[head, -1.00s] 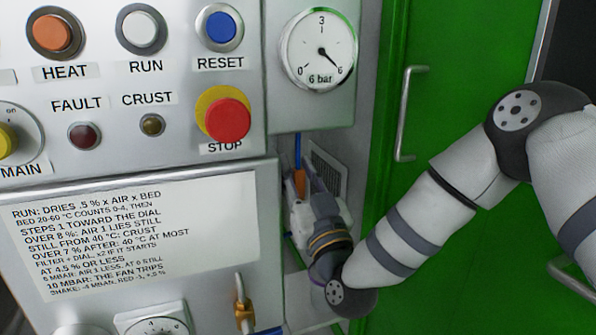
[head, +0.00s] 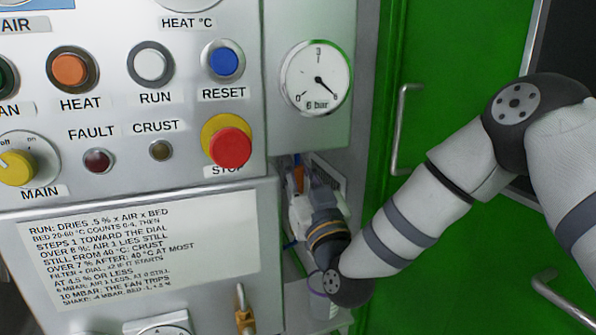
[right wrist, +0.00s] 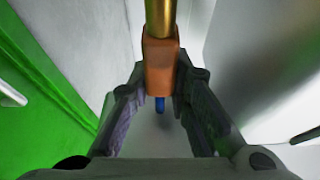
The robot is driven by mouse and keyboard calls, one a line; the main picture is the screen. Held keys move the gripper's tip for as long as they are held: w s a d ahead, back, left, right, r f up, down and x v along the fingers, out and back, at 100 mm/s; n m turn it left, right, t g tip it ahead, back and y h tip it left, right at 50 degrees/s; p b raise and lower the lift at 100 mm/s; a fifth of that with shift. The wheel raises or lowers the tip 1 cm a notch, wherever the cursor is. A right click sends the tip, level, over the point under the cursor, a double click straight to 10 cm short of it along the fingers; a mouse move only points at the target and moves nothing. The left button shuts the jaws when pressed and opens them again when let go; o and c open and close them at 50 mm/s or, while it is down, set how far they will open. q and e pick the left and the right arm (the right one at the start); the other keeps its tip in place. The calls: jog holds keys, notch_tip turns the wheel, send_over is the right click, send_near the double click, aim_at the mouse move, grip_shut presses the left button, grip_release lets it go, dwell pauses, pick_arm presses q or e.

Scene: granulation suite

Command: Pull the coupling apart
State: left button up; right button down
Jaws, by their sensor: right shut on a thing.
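The coupling shows best in the right wrist view as an orange block (right wrist: 160,62) with a brass rod (right wrist: 160,17) at one end and a short blue piece (right wrist: 160,104) at the other. My right gripper (right wrist: 160,85) is shut on the orange block, with one finger on each side. In the head view the right gripper (head: 312,192) is below the gauge box, and a sliver of the orange block (head: 298,178) shows there. Most of the coupling is hidden by the gripper in that view. I cannot tell whether its parts are joined. My left gripper is not in view.
The pressure gauge (head: 316,78) sits above the gripper. The red STOP button (head: 230,147) and control panel are to its left. A brass fitting (head: 244,318) is low on the panel. A green door (head: 440,130) with a metal handle (head: 403,130) is on the right.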

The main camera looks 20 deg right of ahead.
jog(key=c, duration=1.8)
grip_release()
jog(key=shift+r, duration=0.4)
jog(key=shift+o, duration=0.2)
jog(key=shift+f, duration=0.1)
jog(key=shift+f, duration=0.1)
jog(key=v, duration=1.2)
